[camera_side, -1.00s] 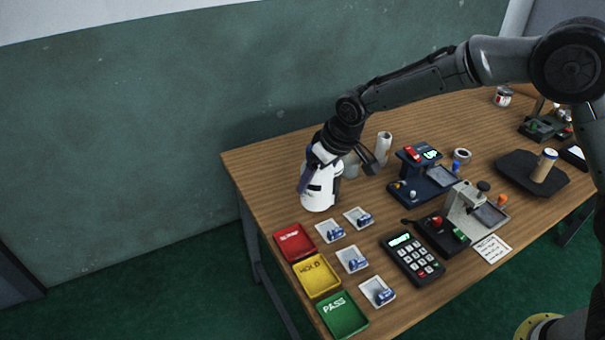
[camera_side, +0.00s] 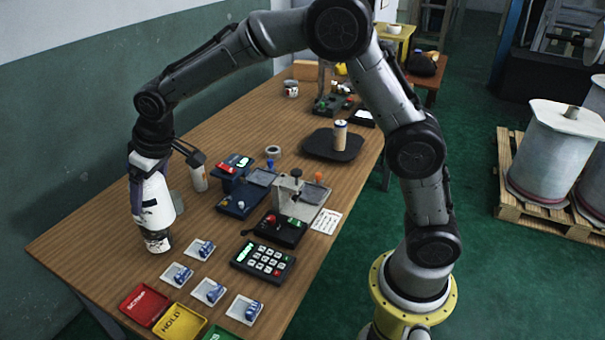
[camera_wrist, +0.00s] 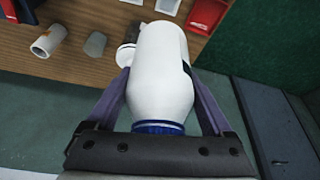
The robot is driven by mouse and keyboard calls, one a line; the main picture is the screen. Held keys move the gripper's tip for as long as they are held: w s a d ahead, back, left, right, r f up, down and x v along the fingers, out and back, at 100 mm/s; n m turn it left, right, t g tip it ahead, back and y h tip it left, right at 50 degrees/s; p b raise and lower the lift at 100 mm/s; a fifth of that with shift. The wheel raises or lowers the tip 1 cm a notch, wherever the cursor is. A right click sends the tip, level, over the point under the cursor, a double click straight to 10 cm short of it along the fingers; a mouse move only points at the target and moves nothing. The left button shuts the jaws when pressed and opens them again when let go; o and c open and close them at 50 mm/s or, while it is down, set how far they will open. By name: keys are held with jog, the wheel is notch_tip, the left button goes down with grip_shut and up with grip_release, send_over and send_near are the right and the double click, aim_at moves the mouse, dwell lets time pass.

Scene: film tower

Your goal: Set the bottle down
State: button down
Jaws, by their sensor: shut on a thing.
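The white bottle (camera_side: 153,205) with black markings is in my gripper (camera_side: 145,178), over the table's left part in the side view. In the wrist view the bottle (camera_wrist: 163,60) lies between the two purple fingers, its blue cap nearest my palm and its base pointing away. It looks slightly tilted. A small black-and-white round thing (camera_side: 157,243) shows at its base, and it also shows beside the base in the wrist view (camera_wrist: 126,55). I cannot tell whether the bottle touches it or the table (camera_side: 75,245).
White dishes with blue items (camera_side: 198,249) and the red SCRAP tray (camera_side: 144,304) stand at the front. A pale cylinder (camera_side: 198,178) stands behind the bottle. A blue device (camera_side: 237,205) and a keypad (camera_side: 263,263) are to the right. Bare wood lies left of the bottle.

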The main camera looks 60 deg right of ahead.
jog(key=s+d+m+h, duration=0.1)
jog(key=s+d+m, duration=0.2)
jog(key=d, duration=1)
jog(key=s+d+m+h, duration=0.1)
jog(key=s+d+m, duration=0.1)
jog(key=d, duration=1)
jog(key=s+d+m+g+h, duration=0.15)
jog(key=s+d+m, duration=0.35)
jog(key=s+d, duration=1.05)
jog(key=shift+t, duration=0.25)
jog(key=shift+w+d+f, duration=1.65)
jog(key=shift+w+f, duration=0.25)
jog(key=shift+f, duration=1.1)
jog(key=shift+w+d+f, duration=1.7)
jog(key=shift+w+f, duration=0.15)
jog(key=shift+f, duration=1.15)
jog(key=shift+w+d+f, duration=1.65)
jog(key=shift+w+f, duration=0.25)
jog(key=shift+f, duration=1.1)
jog(key=shift+f, duration=0.15)
